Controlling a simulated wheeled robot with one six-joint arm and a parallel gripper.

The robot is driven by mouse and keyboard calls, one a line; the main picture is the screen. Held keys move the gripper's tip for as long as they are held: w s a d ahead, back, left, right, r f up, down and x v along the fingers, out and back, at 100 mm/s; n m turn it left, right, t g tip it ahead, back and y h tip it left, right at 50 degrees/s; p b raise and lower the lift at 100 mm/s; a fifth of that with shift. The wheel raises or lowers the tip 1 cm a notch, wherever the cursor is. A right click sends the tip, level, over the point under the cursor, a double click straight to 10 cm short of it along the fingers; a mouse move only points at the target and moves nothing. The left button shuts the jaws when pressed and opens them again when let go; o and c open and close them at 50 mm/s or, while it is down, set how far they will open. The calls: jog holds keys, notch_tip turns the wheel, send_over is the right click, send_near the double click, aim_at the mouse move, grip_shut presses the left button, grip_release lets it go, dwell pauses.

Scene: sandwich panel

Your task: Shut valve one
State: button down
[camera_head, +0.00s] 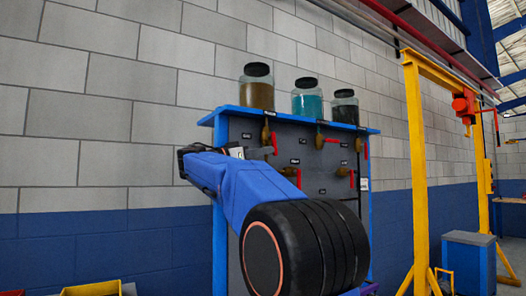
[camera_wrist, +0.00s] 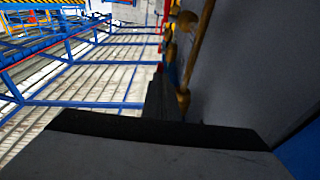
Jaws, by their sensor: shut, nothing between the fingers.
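The grey valve panel (camera_head: 315,185) stands in a blue frame against the wall in the head view. It carries several brass valves with red handles. The upper left valve (camera_head: 266,134) has its red handle (camera_head: 275,144) pointing down. The upper middle valve (camera_head: 320,141) has its handle (camera_head: 332,140) sideways. The labels are too small to read, so I cannot tell which is valve one. My gripper (camera_head: 265,151) is shut and empty, close to the upper left valve; contact is unclear. In the wrist view, my dark fingers (camera_wrist: 158,98) lie beside a brass valve part (camera_wrist: 183,98).
Jars with brown (camera_head: 256,90), teal (camera_head: 308,103) and dark contents (camera_head: 345,108) stand on the panel's blue top shelf. A yellow gantry frame (camera_head: 415,160) and a blue cabinet (camera_head: 468,262) stand at right. My arm hides the panel's lower left.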

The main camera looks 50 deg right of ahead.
aim_at(274, 154)
jog(key=d+h, duration=0.1)
jog(key=h, duration=0.1)
jog(key=d+g+h, duration=0.1)
jog(key=d+f+h, duration=0.1)
jog(key=h, duration=0.1)
jog(key=shift+s+d+h, duration=0.1)
jog(key=shift+s+h, duration=0.2)
jog(key=shift+s, duration=0.1)
jog(key=f+x, duration=0.1)
jog(key=x, duration=0.5)
jog(key=shift+d+g, duration=0.35)
jog(key=shift+g, duration=0.05)
jog(key=shift+s, duration=0.1)
dwell(0.6)
